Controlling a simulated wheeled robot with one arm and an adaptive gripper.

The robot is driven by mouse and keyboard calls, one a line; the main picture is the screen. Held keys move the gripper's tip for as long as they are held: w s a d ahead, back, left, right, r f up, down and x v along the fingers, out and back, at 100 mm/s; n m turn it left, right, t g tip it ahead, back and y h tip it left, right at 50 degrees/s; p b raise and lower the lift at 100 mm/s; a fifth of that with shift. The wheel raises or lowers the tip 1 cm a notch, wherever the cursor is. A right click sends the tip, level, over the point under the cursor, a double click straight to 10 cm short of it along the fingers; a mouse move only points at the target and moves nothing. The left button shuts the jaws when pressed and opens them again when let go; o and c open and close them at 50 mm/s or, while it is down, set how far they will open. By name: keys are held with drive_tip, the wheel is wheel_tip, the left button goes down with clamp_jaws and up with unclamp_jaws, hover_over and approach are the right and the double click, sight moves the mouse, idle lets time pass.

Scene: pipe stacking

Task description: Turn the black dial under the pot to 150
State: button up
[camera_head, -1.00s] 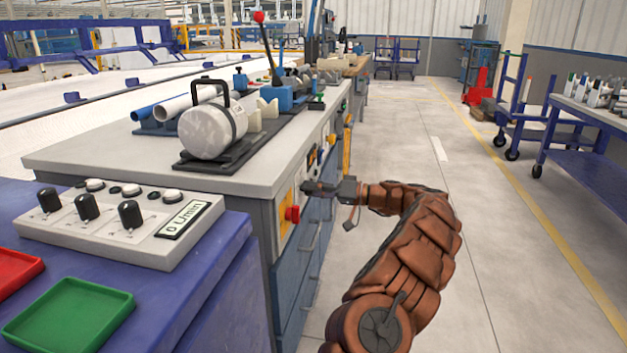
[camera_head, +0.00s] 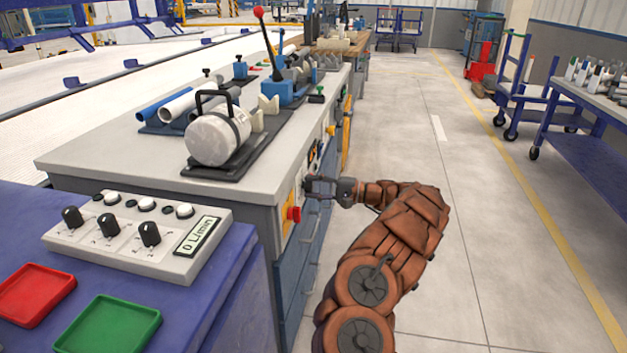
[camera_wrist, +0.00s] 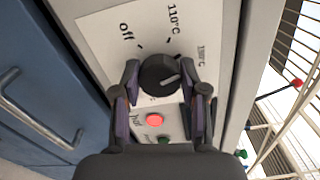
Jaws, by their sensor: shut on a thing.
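The black dial (camera_wrist: 158,74) sits on a white label plate (camera_wrist: 98,28) on the counter's front panel. Its light pointer mark lies on the right side of the knob, toward the lower right label. The plate reads "off", "110°C" and a third label at the right edge, too blurred to read surely. My gripper (camera_wrist: 165,92) is shut on the dial, one finger on each side. In the head view my gripper (camera_head: 310,185) reaches the panel and hides the dial. The pot (camera_head: 217,137), a pale metal cylinder with a black handle, lies on a black base on the counter.
A red button (camera_wrist: 155,120) and a green one (camera_wrist: 163,140) are below the dial. A red knob (camera_head: 294,214) on a yellow plate is nearer on the panel. A control box (camera_head: 140,235) stands on the blue table.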

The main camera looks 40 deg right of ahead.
drive_tip(key=shift+r+m+p, duration=0.1)
drive_tip(key=shift+m+p, duration=1)
drive_tip(key=shift+m, duration=0.6)
drive_tip(key=o, duration=1.1)
drive_tip(key=v, duration=1.2)
